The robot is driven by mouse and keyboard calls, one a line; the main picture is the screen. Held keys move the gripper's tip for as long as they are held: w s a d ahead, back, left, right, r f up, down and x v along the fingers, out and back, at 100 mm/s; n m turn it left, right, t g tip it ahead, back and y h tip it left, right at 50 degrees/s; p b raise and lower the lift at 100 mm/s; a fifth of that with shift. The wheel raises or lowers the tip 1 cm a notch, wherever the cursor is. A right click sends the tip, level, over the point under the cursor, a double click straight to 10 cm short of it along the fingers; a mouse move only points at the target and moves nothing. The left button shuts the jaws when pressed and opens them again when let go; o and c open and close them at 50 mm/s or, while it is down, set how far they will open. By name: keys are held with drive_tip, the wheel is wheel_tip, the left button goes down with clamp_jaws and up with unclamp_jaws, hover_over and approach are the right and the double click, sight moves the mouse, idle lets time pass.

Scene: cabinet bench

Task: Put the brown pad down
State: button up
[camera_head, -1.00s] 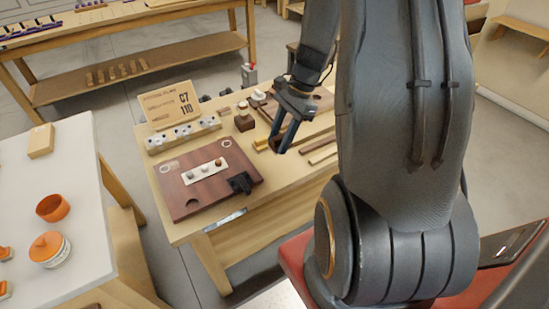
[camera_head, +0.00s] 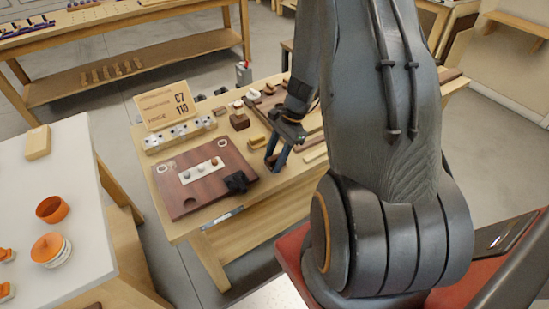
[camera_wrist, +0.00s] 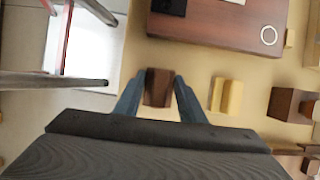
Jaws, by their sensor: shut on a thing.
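My gripper (camera_head: 271,163) is over the near part of the wooden bench (camera_head: 272,206), just right of the dark red-brown board (camera_head: 200,202). In the wrist view my gripper (camera_wrist: 159,84) is shut on the brown pad (camera_wrist: 159,88), a small dark brown block between the two fingertips. The pad is close to the bench top, but I cannot tell whether it touches. In the head view the pad is too small and hidden by the fingers to make out clearly.
A yellow block (camera_wrist: 228,96) and a dark brown block (camera_wrist: 291,104) are right of the pad in the wrist view. The board (camera_wrist: 220,22) lies above it, with a black part (camera_head: 236,182) at its corner. Bare bench surrounds the pad. A cardboard sign (camera_head: 165,104) stands behind.

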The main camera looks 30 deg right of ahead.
drive_tip(key=shift+f, duration=0.15)
drive_tip(key=o, duration=1.2)
drive_tip(key=shift+o, duration=0.2)
drive_tip(key=b+v, duration=0.3)
drive_tip(key=v, duration=0.9)
drive_tip(key=s+a+r+n+h, duration=0.2)
drive_tip(key=s+a+r+n, duration=0.1)
drive_tip(key=a+n, duration=0.5)
drive_tip(key=s+a+r+n+t+h, duration=0.1)
drive_tip(key=s+a+r+n+h, duration=0.1)
drive_tip(key=a+n, duration=0.7)
drive_tip(key=s+r, duration=0.1)
drive_tip(key=s, duration=0.1)
drive_tip(key=shift+s+a+r+n+t+h, duration=0.2)
drive_tip(key=shift+s+r+n+t+h, duration=0.1)
drive_tip(key=shift+s+r, duration=0.1)
